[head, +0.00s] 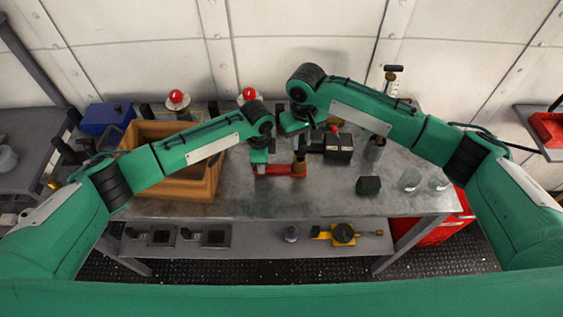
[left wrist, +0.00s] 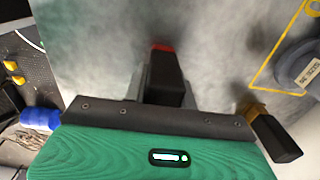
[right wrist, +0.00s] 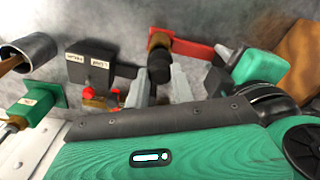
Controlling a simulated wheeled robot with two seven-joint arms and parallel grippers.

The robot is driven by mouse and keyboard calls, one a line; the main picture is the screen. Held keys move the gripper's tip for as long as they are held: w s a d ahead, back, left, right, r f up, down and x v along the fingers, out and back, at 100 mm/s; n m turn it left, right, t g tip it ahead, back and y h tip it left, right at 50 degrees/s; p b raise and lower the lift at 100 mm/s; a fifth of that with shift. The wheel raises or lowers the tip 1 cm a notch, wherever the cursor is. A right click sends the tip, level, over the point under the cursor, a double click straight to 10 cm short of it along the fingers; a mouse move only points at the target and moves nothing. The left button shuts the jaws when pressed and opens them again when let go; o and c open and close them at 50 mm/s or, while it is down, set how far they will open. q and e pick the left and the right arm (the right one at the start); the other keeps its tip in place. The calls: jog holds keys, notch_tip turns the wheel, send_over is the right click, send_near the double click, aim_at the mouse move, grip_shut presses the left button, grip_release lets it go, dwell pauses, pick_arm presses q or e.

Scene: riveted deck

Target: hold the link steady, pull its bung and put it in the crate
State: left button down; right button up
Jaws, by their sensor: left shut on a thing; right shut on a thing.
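The red link (head: 283,170) lies over the steel bench, with a brass collar (head: 299,165) at its right end. My left gripper (head: 259,168) is shut on the link's dark end, which shows between its fingers in the left wrist view (left wrist: 165,82). My right gripper (head: 300,142) is above the collar. In the right wrist view its fingers are shut on the black bung (right wrist: 159,70), in line with the collar (right wrist: 158,40); whether the bung is still seated is unclear. The orange-brown crate (head: 172,192) stands left of the link, partly hidden by my left arm.
A black labelled box (head: 338,149) stands close right of the link. A dark green block (head: 368,185) and glass jars (head: 409,180) are further right. A blue box (head: 105,118) and red-topped items (head: 177,98) are at the back left. The front middle of the bench is clear.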

jog(key=shift+r, duration=0.95)
grip_shut()
pick_arm(q)
jog(key=c, duration=1)
grip_release()
jog(key=shift+c, duration=0.2)
notch_tip(320, 180, up, 12)
jog(key=shift+f, duration=0.1)
pick_arm(e)
jog(key=shift+s, duration=0.1)
